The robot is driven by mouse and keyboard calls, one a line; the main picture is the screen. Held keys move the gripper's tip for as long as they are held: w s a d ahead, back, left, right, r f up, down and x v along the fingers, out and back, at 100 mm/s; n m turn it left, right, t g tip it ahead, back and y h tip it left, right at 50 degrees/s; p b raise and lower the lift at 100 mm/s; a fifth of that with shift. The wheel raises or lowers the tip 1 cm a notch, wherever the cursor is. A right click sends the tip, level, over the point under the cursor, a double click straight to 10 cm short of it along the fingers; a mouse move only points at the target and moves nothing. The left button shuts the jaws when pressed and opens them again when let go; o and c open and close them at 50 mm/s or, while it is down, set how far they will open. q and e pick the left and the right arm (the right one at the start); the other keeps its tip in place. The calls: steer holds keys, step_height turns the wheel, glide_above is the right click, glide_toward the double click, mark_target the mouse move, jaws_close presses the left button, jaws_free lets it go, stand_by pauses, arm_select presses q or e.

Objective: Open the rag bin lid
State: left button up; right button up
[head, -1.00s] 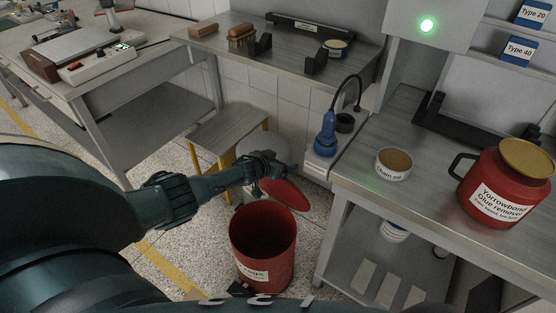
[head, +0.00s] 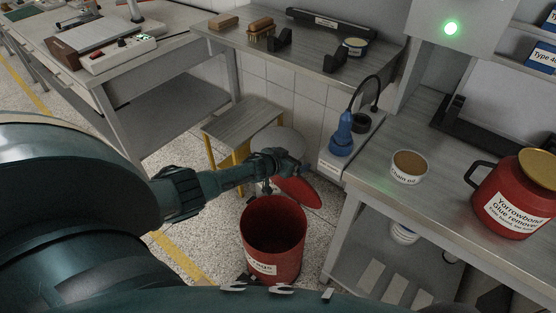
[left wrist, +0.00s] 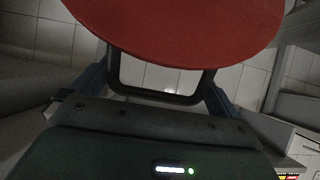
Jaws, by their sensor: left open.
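The red rag bin (head: 272,252) stands on the floor with its mouth uncovered and its inside showing. Its red lid (head: 302,194) is raised and tilted at the bin's back edge, partly hidden by my left gripper (head: 294,166). In the left wrist view the lid (left wrist: 180,25) fills the top of the picture, close to the gripper. My left gripper is open, with one dark finger on each side of a dark loop (left wrist: 155,95) below the lid. I cannot tell whether the fingers touch the lid. My right gripper is not in view.
A small stool (head: 240,130) with yellow legs stands behind my left arm. A metal bench (head: 440,195) at right carries a chain oil tin (head: 409,169) and a red glue remover jug (head: 512,200). A blue device (head: 343,135) stands at the bench's left end.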

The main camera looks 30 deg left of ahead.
arm_select(q)
steer(key=p+v, duration=0.4)
steer(key=v, duration=0.8)
steer(key=shift+p, duration=0.35)
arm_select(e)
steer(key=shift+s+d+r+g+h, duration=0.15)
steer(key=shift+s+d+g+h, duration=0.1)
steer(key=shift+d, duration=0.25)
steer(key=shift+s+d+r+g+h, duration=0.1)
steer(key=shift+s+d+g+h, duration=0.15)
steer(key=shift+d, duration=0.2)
arm_select(q)
steer(key=shift+f, duration=0.1)
